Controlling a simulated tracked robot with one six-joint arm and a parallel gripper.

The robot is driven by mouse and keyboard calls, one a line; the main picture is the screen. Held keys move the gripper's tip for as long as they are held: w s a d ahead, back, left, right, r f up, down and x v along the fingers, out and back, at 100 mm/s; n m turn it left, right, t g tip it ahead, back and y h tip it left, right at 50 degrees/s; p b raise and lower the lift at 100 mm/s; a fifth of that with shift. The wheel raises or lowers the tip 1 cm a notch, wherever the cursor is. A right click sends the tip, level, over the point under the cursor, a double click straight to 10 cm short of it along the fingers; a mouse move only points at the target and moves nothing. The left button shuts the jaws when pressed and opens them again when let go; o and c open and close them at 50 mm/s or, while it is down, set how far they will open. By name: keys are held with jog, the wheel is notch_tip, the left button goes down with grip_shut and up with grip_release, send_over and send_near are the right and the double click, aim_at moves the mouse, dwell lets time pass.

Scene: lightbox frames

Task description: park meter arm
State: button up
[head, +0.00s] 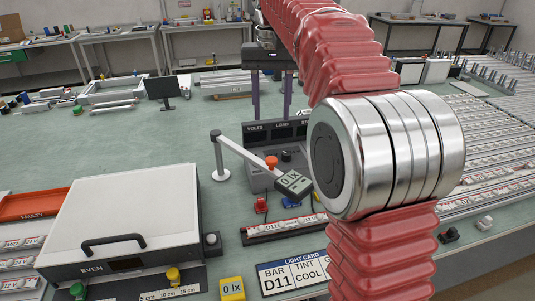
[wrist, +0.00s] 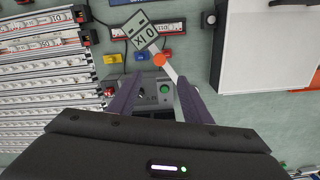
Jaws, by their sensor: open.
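The meter arm (head: 247,152) is a pale bar reaching from a white post (head: 220,158) toward the front right. An orange-red knob (head: 271,161) sits partway along it. A grey-green meter head (head: 293,184) reading 0 lx is at its end, above the near side of a lit bar's holder (head: 285,227). The wrist view shows the meter head (wrist: 142,30) and the knob (wrist: 159,60). My gripper (head: 271,112) is open and empty, its purple fingers pointing down behind the knob in the head view. In the wrist view the knob lies just beyond the fingertips (wrist: 160,79).
A power supply box (head: 262,175) with a VOLTS display stands beneath the arm. A white lidded box (head: 125,215) with a black handle fills the left front. Racks of bars (head: 490,180) are at right.

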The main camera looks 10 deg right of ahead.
aim_at(271, 159)
notch_tip(271, 159, down, 14)
jog(key=shift+r, duration=0.1)
dwell(1.0)
jog(key=shift+c, duration=0.7)
grip_shut()
